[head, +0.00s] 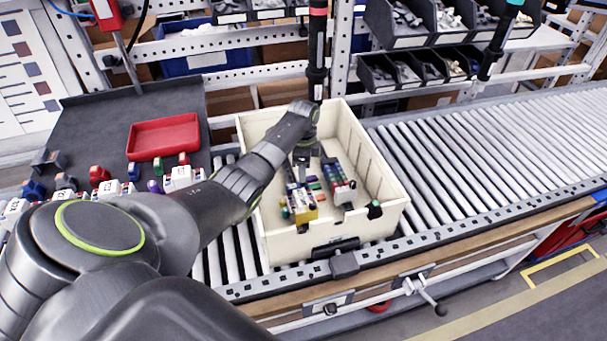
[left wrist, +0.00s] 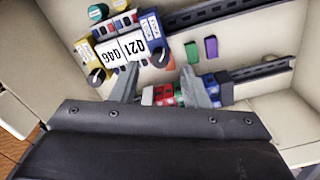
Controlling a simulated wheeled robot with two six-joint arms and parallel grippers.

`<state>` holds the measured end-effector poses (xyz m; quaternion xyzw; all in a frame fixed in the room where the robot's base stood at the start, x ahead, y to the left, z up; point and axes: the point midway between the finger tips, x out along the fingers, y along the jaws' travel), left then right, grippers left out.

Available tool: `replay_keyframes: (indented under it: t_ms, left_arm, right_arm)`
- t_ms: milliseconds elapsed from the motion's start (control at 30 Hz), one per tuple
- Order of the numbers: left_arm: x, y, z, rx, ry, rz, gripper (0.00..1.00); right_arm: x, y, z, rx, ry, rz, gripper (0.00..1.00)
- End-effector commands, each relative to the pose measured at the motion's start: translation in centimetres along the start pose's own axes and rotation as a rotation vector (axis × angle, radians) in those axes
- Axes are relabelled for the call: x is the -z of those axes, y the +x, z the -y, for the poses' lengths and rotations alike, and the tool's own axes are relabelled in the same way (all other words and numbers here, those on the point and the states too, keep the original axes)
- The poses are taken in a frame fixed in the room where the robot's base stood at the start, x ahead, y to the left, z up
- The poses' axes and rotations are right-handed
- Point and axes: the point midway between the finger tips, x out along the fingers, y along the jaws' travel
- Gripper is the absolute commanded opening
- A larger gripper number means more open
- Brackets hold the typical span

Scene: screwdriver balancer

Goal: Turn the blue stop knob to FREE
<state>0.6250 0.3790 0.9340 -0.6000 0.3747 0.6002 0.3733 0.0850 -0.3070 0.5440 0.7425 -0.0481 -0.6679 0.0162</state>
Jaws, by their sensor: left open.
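I cannot pick out a blue stop knob with certainty in either view. My left gripper (head: 303,157) reaches down into a cream tote (head: 388,219) on the roller conveyor. In the left wrist view its two fingers (left wrist: 159,73) are apart, with no object clearly held. A white numbered module (left wrist: 122,48) with a dark round knob (left wrist: 160,54) lies just beyond the fingertips. A row of red, green and blue blocks (left wrist: 165,95) shows between and beside the fingers. Whether the fingers touch anything cannot be told. My right gripper is not in view.
The tote's walls surround the left gripper. Two dark tools (head: 317,50) and (head: 500,38) hang above the conveyor. A red tray (head: 163,137) and several small parts lie on the dark table at left. The rollers (head: 490,150) right of the tote are clear.

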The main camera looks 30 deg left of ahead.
Motion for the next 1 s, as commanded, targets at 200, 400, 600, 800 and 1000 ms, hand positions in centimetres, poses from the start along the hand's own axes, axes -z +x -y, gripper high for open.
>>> replay_keyframes:
  t_ms: [200,400,600,800,1000]
  left_arm:
    - [0.0,-2.8,0.1,0.003,0.000,0.001,0.41]
    - [0.0,-3.9,0.0,0.000,0.000,0.001,0.41]
    - [-0.1,-3.9,0.0,0.000,0.000,0.001,0.41]
    - [0.0,-3.9,0.0,0.000,0.000,0.001,0.41]
    - [0.1,-3.6,0.3,0.013,0.010,-0.007,0.41]
  right_arm:
    - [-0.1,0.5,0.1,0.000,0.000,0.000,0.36]
    - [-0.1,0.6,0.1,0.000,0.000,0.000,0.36]
    - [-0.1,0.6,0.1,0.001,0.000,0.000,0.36]
    - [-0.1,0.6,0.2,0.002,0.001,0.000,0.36]
    - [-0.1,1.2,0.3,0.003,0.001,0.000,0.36]
